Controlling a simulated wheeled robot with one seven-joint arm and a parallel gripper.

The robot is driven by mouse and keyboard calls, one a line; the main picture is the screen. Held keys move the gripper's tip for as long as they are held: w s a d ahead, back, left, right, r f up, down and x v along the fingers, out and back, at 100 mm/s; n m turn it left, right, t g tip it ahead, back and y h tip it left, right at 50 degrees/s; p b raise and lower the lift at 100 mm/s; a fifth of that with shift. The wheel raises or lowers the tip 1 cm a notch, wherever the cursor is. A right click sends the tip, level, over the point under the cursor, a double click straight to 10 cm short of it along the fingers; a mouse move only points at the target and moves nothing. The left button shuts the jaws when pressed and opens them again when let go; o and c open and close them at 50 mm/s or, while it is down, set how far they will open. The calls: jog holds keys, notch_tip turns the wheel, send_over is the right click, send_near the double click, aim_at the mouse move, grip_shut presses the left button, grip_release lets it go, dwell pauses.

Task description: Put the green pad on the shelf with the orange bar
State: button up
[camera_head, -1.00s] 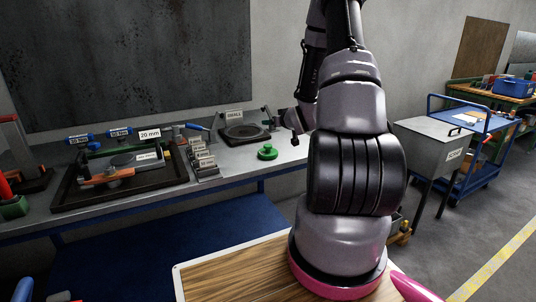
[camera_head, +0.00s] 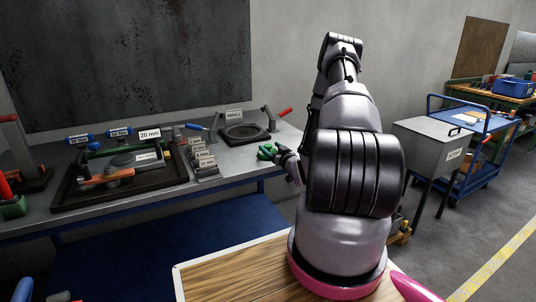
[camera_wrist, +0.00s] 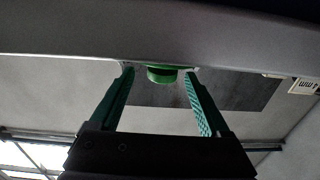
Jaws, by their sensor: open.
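The green pad (camera_head: 265,152) is a small round piece on the grey workbench, in front of the black plate labelled SMALL. My gripper (camera_head: 277,153) is at its right side, low over the bench. In the wrist view the green pad (camera_wrist: 162,74) shows between and just beyond the tips of my two open green fingers (camera_wrist: 160,80). I cannot tell whether they touch it. An orange bar (camera_head: 100,178) lies in the dark tray (camera_head: 62,197) at the left of the bench. Which shelf goes with it is not clear.
A labelled stepped rack (camera_head: 208,170) stands between the tray and the pad. The black plate on its stand (camera_head: 246,133), with a red-handled lever (camera_head: 285,112), is behind the pad. A grey cabinet (camera_head: 432,147) and blue trolley (camera_head: 470,125) are at the right.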

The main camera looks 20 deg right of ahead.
jog(key=w, duration=0.4)
jog(key=shift+w+a+f, duration=0.15)
jog(key=shift+a, duration=0.2)
jog(key=shift+w, duration=0.55)
grip_shut()
